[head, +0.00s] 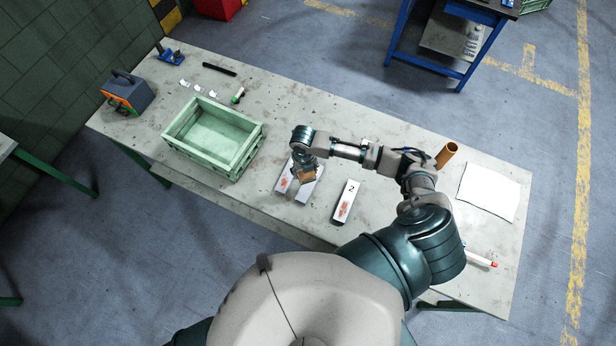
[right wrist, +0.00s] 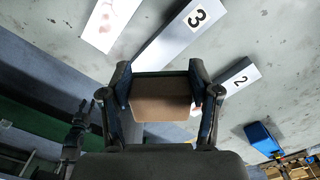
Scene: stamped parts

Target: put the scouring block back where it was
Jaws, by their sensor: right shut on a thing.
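My right gripper (head: 304,170) is shut on the brown scouring block (head: 307,176). The block also shows between the fingers in the right wrist view (right wrist: 160,105). In the head view it appears over the far part of the middle of three pale plates; whether it touches is unclear. The left plate (head: 284,178) has reddish smears. The middle plate (head: 307,191) is marked 3 in the right wrist view (right wrist: 165,48). The right plate (head: 344,203) is marked 2 and has a reddish smear. A dark gripper-like shape, likely my left gripper (right wrist: 75,135), hangs at left; its jaws are unclear.
A green crate (head: 245,158) stands left of the plates. An orange-and-grey box (head: 128,92) is at the far left end. A brown tube (head: 446,154), a white sheet (head: 488,192) and a marker (head: 481,260) are at right.

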